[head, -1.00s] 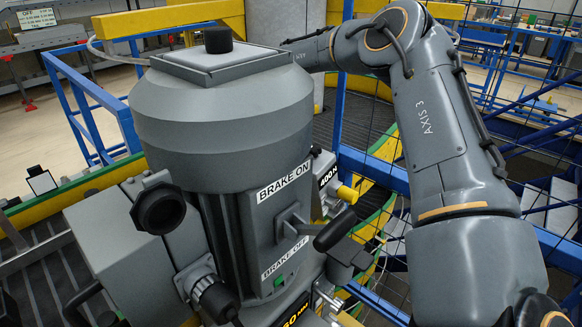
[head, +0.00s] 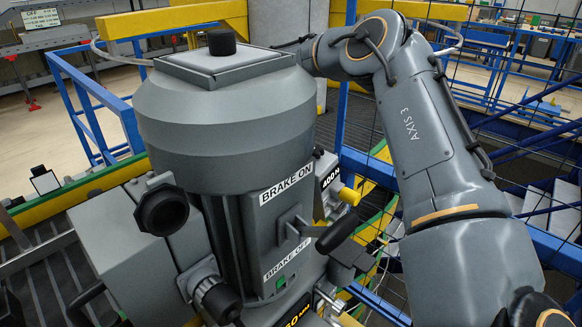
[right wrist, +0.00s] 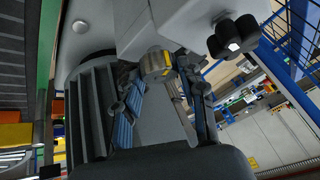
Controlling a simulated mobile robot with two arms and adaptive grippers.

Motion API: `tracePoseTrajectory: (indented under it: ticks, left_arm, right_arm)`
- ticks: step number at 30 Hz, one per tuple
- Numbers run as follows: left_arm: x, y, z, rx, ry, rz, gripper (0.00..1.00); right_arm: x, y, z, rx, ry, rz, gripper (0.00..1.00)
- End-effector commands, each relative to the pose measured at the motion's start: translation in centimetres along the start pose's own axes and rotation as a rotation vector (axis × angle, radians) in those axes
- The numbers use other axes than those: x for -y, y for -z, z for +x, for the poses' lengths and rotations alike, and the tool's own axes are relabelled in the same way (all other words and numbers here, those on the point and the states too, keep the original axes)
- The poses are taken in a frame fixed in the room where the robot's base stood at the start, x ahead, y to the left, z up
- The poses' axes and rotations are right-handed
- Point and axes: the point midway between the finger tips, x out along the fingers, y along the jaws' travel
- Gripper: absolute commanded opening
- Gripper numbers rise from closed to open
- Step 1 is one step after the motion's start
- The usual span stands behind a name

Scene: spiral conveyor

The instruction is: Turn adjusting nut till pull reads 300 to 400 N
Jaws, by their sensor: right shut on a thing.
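A grey nut-like part with a yellow mark (right wrist: 155,62), which I take as the adjusting nut, sits at the upper middle of the right wrist view. My right gripper (right wrist: 158,83) has its two fingers with blue pads on either side of it and is shut on it. In the head view my right arm reaches behind the grey motor housing (head: 225,115), which hides the gripper. No pull reading is legible. My left gripper is not in view.
A brake lever with a black handle (head: 338,232) sticks out between the BRAKE ON and BRAKE OFF labels. Blue rails (head: 375,172) and wire mesh stand to the right. Dark cooling ribs (right wrist: 92,110) are close to the gripper in the right wrist view.

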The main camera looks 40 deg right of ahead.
Motion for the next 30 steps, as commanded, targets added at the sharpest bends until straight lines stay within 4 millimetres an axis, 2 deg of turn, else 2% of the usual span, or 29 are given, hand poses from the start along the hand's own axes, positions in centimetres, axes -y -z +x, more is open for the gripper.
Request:
tracePoseTrajectory:
  ticks: [1,2,4,5,22,30]
  left_arm:
    - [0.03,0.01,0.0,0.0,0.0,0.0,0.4]
    - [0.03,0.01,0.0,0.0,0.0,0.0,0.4]
    - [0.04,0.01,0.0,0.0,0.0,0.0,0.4]
    - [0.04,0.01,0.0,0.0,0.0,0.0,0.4]
    - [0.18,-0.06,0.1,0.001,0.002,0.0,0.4]
    - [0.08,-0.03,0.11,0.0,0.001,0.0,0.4]
  right_arm:
    - [-0.01,-0.07,-0.04,0.004,-0.001,0.001,0.09]
    - [-0.01,-0.07,-0.04,0.004,-0.001,0.001,0.46]
    - [-0.01,-0.06,-0.04,0.004,-0.001,0.001,0.6]
    - [-0.01,-0.06,-0.04,0.003,-0.001,0.001,0.63]
    - [0.05,-0.03,0.0,0.001,-0.022,0.026,0.63]
    - [0.54,0.17,-0.05,-0.001,-0.224,0.287,0.63]
